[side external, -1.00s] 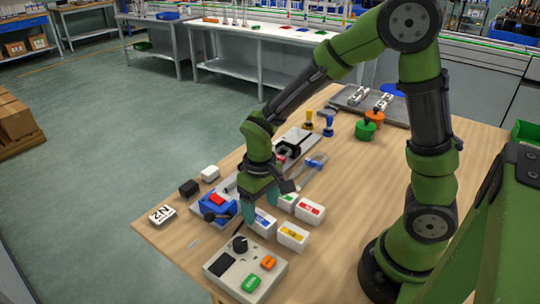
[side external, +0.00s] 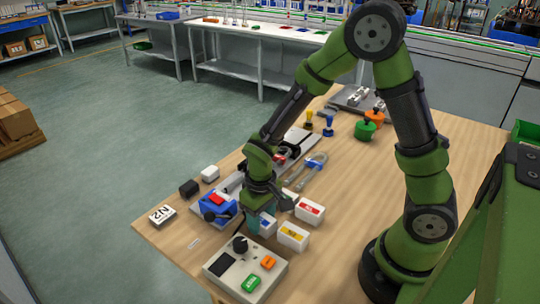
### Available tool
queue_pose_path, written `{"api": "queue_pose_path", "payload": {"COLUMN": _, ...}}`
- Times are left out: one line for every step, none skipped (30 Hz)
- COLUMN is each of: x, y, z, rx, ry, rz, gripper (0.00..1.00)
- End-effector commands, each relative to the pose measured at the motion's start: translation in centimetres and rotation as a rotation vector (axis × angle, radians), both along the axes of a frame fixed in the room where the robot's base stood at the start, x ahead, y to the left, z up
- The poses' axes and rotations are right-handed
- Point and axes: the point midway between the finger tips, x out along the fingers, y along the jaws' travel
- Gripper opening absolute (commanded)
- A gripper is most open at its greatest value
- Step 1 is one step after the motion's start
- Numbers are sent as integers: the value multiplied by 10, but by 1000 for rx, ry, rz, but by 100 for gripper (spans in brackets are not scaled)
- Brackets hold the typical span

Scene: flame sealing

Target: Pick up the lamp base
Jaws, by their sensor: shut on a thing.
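My gripper (side external: 261,214) points down at the white box with a blue label (side external: 267,225), near the front of the wooden table. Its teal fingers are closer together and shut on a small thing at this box. The fingers and the box hide that thing, which I take to be the lamp base; its shape cannot be made out. I cannot tell whether it is clear of the box.
White boxes with red (side external: 309,210) and yellow (side external: 292,236) labels stand close on the right. A blue device (side external: 218,209) is close on the left. A control box (side external: 245,268) is in front. Green (side external: 365,130) and orange (side external: 374,118) pieces stand behind.

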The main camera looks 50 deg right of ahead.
Motion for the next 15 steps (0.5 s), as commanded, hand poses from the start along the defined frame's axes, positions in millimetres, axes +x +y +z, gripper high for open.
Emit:
{"api": "queue_pose_path", "payload": {"x": 0, "y": 0, "z": 0, "rx": 0, "ry": -1, "rz": 0, "gripper": 16}}
{"api": "queue_pose_path", "payload": {"x": 0, "y": 0, "z": 0, "rx": 0, "ry": -1, "rz": 0, "gripper": 16}}
{"api": "queue_pose_path", "payload": {"x": 0, "y": 0, "z": 0, "rx": 0, "ry": -1, "rz": 0, "gripper": 16}}
{"api": "queue_pose_path", "payload": {"x": 0, "y": 0, "z": 0, "rx": 0, "ry": -1, "rz": 0, "gripper": 16}}
{"api": "queue_pose_path", "payload": {"x": 0, "y": 0, "z": 0, "rx": 0, "ry": -1, "rz": 0, "gripper": 16}}
{"api": "queue_pose_path", "payload": {"x": 0, "y": 0, "z": 1, "rx": 0, "ry": -1, "rz": 0, "gripper": 16}}
{"api": "queue_pose_path", "payload": {"x": 0, "y": 0, "z": 1, "rx": 0, "ry": -1, "rz": 0, "gripper": 16}}
{"api": "queue_pose_path", "payload": {"x": 1, "y": 0, "z": 3, "rx": 1, "ry": -2, "rz": 0, "gripper": 16}}
{"api": "queue_pose_path", "payload": {"x": 1, "y": 0, "z": 6, "rx": 1, "ry": -3, "rz": 0, "gripper": 16}}
{"api": "queue_pose_path", "payload": {"x": 1, "y": 0, "z": 9, "rx": 1, "ry": -4, "rz": 0, "gripper": 16}}
{"api": "queue_pose_path", "payload": {"x": 1, "y": 0, "z": 13, "rx": 0, "ry": -5, "rz": 1, "gripper": 16}}
{"api": "queue_pose_path", "payload": {"x": 1, "y": 0, "z": 20, "rx": 0, "ry": -6, "rz": 0, "gripper": 16}}
{"api": "queue_pose_path", "payload": {"x": 1, "y": 0, "z": 26, "rx": 1, "ry": -6, "rz": -1, "gripper": 16}}
{"api": "queue_pose_path", "payload": {"x": 1, "y": 0, "z": 32, "rx": 1, "ry": -8, "rz": -1, "gripper": 16}}
{"api": "queue_pose_path", "payload": {"x": 2, "y": 0, "z": 40, "rx": 1, "ry": -8, "rz": 1, "gripper": 16}}
